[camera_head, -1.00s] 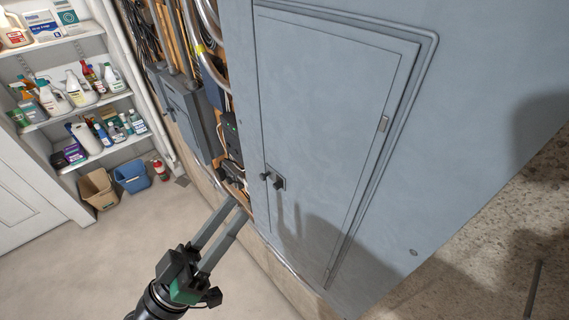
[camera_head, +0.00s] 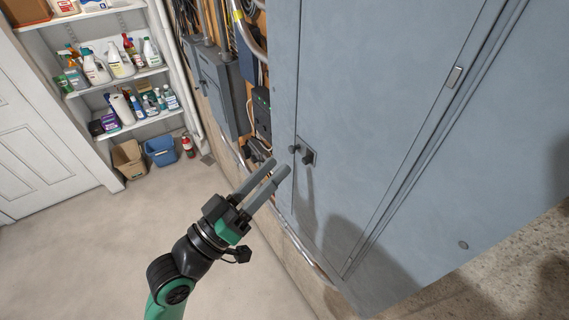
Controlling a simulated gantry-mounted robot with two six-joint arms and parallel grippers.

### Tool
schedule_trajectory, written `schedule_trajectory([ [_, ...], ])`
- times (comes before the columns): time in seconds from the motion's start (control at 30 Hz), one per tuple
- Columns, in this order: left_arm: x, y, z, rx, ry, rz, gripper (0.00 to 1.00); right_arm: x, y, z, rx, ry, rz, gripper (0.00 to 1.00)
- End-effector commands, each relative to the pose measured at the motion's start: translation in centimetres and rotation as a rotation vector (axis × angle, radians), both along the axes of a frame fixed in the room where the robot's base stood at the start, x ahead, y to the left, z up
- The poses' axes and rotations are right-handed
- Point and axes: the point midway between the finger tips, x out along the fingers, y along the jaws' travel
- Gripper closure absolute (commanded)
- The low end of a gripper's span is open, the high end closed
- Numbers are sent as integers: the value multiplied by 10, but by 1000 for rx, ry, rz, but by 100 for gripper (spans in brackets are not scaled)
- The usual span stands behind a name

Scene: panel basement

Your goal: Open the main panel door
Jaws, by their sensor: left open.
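The main panel door (camera_head: 370,110) is a large grey-blue metal door on the wall panel at the right. It looks shut against its frame. A dark latch handle (camera_head: 307,157) on a small plate sits at its left edge, with a dark knob (camera_head: 293,149) just left of it. My left gripper (camera_head: 278,169) is open, with two long grey fingers pointing up and right. Its fingertips are just below and left of the knob and latch in the picture. I cannot tell if they touch anything. No object shows between the fingers. My right gripper is out of view.
A smaller grey box (camera_head: 218,88) and cables are on the wall left of the panel. Shelves (camera_head: 128,75) with bottles stand at the left, above a brown bin (camera_head: 130,160) and a blue bin (camera_head: 161,151). The floor (camera_head: 90,255) at lower left is clear.

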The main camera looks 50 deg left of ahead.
Motion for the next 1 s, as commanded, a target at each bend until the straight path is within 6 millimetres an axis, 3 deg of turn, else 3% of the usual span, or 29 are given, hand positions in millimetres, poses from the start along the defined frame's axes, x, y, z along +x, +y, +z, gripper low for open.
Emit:
schedule_trajectory([
  [0.07, 12, 0, 5, 0, -5, 1, 52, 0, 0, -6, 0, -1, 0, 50],
  [0.2, 30, 1, 14, -1, 0, 1, 52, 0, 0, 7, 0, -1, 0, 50],
  [0.53, 37, 2, 14, -2, 1, 1, 52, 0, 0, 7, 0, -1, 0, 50],
  [0.57, 37, 2, 14, -2, 1, 1, 54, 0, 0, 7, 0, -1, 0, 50],
  [0.8, 36, 2, 14, -2, 1, 1, 97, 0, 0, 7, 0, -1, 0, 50],
  [1.0, 36, 2, 14, -2, 1, 1, 100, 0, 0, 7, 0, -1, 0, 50],
])
